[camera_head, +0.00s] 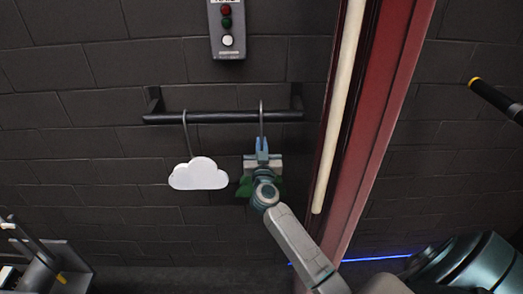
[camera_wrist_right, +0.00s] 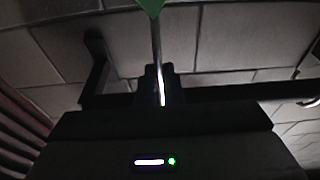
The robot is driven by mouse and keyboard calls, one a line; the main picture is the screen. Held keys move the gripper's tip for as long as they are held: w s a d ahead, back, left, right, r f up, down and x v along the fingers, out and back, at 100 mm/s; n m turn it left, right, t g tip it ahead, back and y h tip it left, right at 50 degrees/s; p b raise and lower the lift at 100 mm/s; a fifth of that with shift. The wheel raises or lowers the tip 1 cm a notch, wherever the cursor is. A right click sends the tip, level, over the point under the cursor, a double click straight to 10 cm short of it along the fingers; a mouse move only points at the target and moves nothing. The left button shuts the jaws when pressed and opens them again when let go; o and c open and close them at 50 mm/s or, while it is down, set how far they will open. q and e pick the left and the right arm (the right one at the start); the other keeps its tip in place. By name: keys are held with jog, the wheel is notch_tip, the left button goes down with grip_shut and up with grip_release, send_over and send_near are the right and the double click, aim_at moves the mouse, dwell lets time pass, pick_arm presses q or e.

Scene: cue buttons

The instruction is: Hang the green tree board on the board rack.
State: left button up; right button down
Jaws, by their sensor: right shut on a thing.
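The board rack (camera_head: 220,117) is a black bar on two brackets on the wall; part of it shows in the right wrist view (camera_wrist_right: 225,93). The green tree board (camera_head: 245,187) is mostly hidden behind my right gripper (camera_head: 262,150), with green edges showing either side. My right gripper is shut on its metal hook stem (camera_head: 262,115). The hook's top reaches above the bar at its right part; I cannot tell whether it rests on it. In the right wrist view, a green tip (camera_wrist_right: 151,6) and the stem (camera_wrist_right: 157,45) show at the fingers (camera_wrist_right: 160,85).
A white cloud board (camera_head: 198,175) hangs by its hook on the bar's left part. A grey button box (camera_head: 227,30) with red, green and white buttons is on the wall above. A red post (camera_head: 377,110) with a pale strip stands right of the rack.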

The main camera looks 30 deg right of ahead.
jog(key=shift+w+d+f+b, duration=0.1)
jog(key=shift+w+f+b, duration=0.05)
jog(key=shift+f+b, duration=0.7)
jog(key=shift+f, duration=0.1)
jog(key=c, duration=1.5)
grip_release()
jog(key=shift+o, duration=0.2)
jog(key=shift+f, duration=0.2)
jog(key=o, duration=0.5)
jog(key=shift+c, duration=0.2)
jog(key=shift+r, duration=0.1)
